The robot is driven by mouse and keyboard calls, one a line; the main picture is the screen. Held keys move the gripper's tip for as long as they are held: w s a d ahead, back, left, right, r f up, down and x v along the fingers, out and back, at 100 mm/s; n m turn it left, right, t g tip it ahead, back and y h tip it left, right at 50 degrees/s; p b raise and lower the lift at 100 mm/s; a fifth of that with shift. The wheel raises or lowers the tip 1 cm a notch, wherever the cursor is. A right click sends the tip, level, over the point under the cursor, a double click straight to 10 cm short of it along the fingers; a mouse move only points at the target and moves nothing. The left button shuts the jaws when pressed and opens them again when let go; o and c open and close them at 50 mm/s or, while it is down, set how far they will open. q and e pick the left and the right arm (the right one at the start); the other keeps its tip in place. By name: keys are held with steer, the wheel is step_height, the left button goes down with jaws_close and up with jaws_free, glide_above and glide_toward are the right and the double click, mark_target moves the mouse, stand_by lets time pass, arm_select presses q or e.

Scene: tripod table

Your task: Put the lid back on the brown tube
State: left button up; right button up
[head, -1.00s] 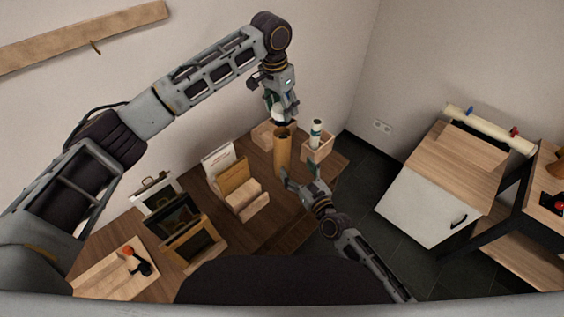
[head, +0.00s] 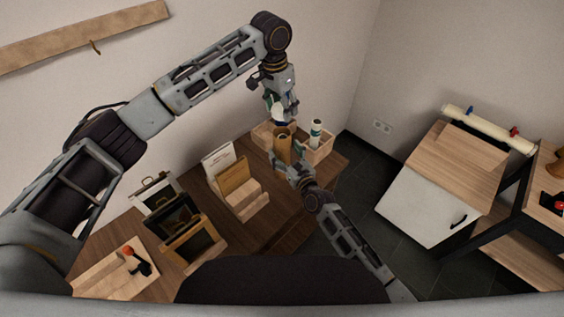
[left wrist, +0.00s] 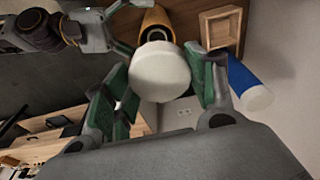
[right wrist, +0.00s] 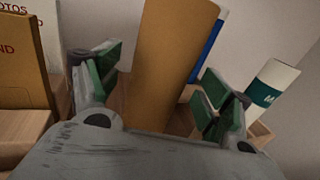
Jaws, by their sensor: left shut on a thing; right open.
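The brown tube (head: 283,151) stands open-topped on the table; its dark mouth also shows in the left wrist view (left wrist: 155,33). My left gripper (head: 280,113) is above the tube, shut on the white lid (left wrist: 160,72). In the left wrist view the lid overlaps part of the tube's mouth; the gap between them is hard to judge. My right gripper (head: 288,163) is at the tube's near side. In the right wrist view the brown tube (right wrist: 170,62) stands between its open fingers, with gaps on both sides.
A white tube with a green label (head: 316,130) stands in a wooden box (head: 321,153) right of the brown tube. A blue tube (left wrist: 238,76) with a white end is close by. A file holder (head: 247,207) and upright frames (head: 193,247) stand to the left.

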steer(key=shift+x, duration=1.2)
steer(key=shift+c, duration=0.4)
steer(key=c, duration=1.5)
arm_select(q)
steer(key=shift+f, duration=2.45)
arm_select(e)
steer(key=shift+o, duration=0.2)
